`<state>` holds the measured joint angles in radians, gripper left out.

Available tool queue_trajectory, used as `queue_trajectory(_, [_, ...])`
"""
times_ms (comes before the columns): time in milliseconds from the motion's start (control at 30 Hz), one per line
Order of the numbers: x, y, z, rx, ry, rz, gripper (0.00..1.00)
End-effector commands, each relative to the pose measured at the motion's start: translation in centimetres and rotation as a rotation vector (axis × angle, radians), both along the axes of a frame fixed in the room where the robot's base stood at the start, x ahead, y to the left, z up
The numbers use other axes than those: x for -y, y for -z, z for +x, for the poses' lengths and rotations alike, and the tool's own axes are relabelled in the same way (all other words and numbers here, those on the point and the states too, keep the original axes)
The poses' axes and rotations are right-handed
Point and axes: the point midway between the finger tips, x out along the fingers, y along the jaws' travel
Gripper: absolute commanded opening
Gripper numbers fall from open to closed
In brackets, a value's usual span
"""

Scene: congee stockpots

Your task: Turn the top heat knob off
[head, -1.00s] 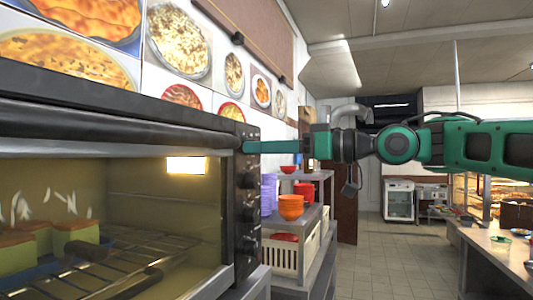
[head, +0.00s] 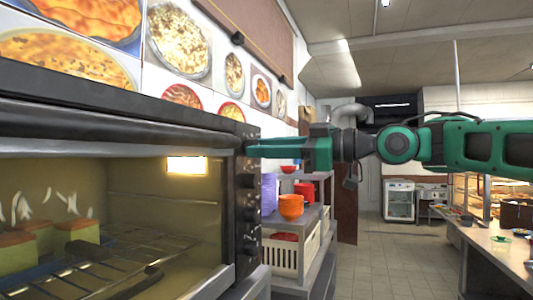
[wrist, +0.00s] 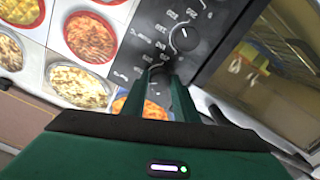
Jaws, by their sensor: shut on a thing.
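The toaster oven (head: 120,110) fills the left of the head view, with a dark column of knobs on the right edge of its front. My gripper (head: 250,148) reaches in from the right, level with the top of that column, and its fingertips meet the top heat knob. The fingers hide most of this knob in the head view. In the wrist view the top heat knob (wrist: 157,73) sits between the fingertips of my gripper, which is shut on it. Another knob (wrist: 183,38) with white dial marks shows just beyond it. Which way the held knob points is hard to tell.
Inside the lit oven are a wire rack (head: 110,265) and bread-like pieces (head: 80,232). A shelf right of the oven holds orange bowls (head: 291,206), purple stacked ware (head: 268,193) and a cream basket (head: 282,256). The tiled floor (head: 385,250) is open.

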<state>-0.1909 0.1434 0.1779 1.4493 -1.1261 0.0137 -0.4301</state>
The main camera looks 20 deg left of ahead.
Motion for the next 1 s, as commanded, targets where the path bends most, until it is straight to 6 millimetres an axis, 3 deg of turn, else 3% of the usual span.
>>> queue_trajectory(1000, [0.20, -0.07, 0.56, 0.884, 0.009, -0.072, 0.05])
